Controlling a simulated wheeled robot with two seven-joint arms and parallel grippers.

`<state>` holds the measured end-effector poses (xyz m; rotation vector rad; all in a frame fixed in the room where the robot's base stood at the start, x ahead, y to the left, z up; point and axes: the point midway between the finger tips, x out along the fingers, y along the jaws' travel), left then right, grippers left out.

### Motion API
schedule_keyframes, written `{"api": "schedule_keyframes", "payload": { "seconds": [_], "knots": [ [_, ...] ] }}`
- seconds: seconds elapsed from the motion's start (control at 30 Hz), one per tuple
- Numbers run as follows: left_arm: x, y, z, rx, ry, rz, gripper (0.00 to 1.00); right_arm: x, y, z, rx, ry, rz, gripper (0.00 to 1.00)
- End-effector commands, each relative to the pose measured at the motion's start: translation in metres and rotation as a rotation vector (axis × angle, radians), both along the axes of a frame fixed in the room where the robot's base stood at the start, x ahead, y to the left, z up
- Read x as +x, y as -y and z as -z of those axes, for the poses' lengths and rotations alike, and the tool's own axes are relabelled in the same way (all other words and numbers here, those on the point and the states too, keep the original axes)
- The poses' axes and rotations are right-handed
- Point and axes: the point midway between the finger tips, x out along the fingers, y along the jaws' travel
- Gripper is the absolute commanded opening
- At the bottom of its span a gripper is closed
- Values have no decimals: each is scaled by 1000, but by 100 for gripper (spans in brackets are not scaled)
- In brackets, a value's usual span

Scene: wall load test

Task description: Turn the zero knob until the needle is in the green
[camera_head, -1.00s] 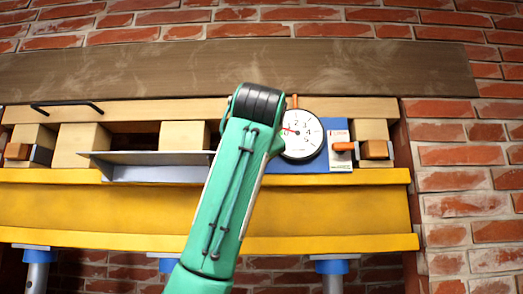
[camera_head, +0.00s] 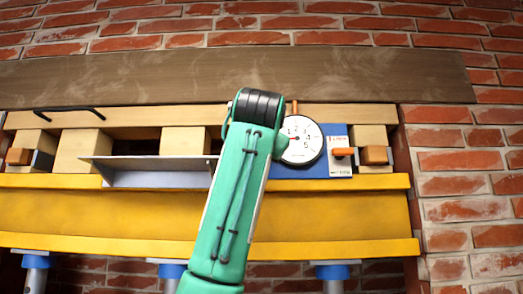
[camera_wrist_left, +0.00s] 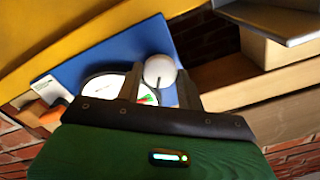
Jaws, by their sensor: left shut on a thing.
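The white-faced dial gauge (camera_head: 301,149) is on a blue plate (camera_head: 311,171) in the head view. Its short red needle (camera_head: 292,139) points left, nearly level, below the 1. In the wrist view the dial (camera_wrist_left: 103,86) is partly covered by my gripper, and a small green and red patch shows on its face. The pale round zero knob (camera_wrist_left: 160,70) sits between the fingers of my left gripper (camera_wrist_left: 160,88), which is shut on it. In the head view my arm hides the knob and the gripper. My right gripper is not in view.
A grey metal shelf (camera_head: 150,170) juts out left of my arm. A yellow beam (camera_head: 100,213) runs below the dial. An orange lever (camera_head: 343,152) is close to the right of it. A brick wall (camera_head: 460,180) stands behind.

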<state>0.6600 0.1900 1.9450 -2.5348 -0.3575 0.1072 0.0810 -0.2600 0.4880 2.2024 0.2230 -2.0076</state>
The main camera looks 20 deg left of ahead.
Motion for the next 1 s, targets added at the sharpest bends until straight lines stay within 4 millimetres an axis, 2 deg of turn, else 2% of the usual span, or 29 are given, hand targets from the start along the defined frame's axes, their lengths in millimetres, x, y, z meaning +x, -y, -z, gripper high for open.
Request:
{"api": "schedule_keyframes", "payload": {
  "seconds": [0.17, 0.2, 0.3, 0.67, 0.83, 1.0],
  "knots": [
    [0, 0, -1, 1, 3, -1, 15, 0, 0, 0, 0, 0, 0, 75],
    [0, 0, -1, 1, 3, -1, 44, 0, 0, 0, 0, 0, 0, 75],
    [0, 0, -1, 1, 2, 0, 60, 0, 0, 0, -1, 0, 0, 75],
    [-5, 2, 1, 2, 2, 0, 60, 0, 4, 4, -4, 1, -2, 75],
    [-28, 9, 4, 1, 4, 1, 60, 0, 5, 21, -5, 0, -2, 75],
    [-66, 19, 5, 2, 6, 2, 60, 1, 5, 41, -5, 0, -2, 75]
  ]
}}
